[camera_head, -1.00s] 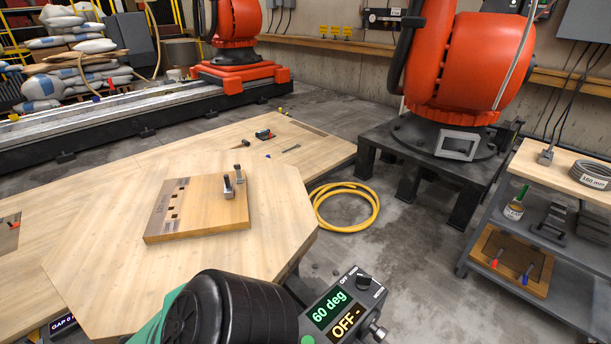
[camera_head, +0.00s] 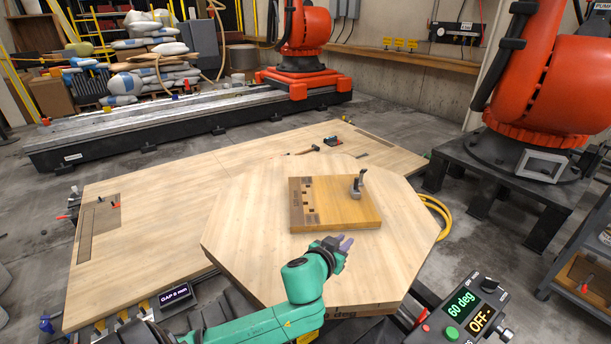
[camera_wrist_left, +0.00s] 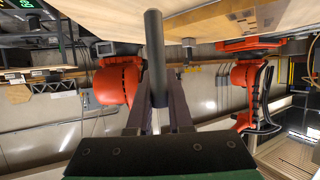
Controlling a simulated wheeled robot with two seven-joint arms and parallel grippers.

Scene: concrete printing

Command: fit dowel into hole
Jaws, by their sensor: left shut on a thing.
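My left gripper (camera_head: 338,245) is at the end of the green arm, near the front side of the wooden board. In the left wrist view, its fingers (camera_wrist_left: 158,112) are shut on a dark round dowel (camera_wrist_left: 155,50), which stands out past the fingertips. In the head view I cannot make out the dowel clearly. The wooden board (camera_head: 345,212) has a row of square dark holes along its left side. A grey metal fixture (camera_head: 357,186) stands on its right part. The gripper is apart from the holes. My right gripper is not in view.
The board lies on an octagonal wooden tabletop (camera_head: 255,225) over a larger wooden table (camera_head: 130,255). A control box (camera_head: 465,305) reading "60 deg" and "OFF" stands at the front right. An orange robot (camera_head: 545,90) stands behind it. The tabletop left of the board is clear.

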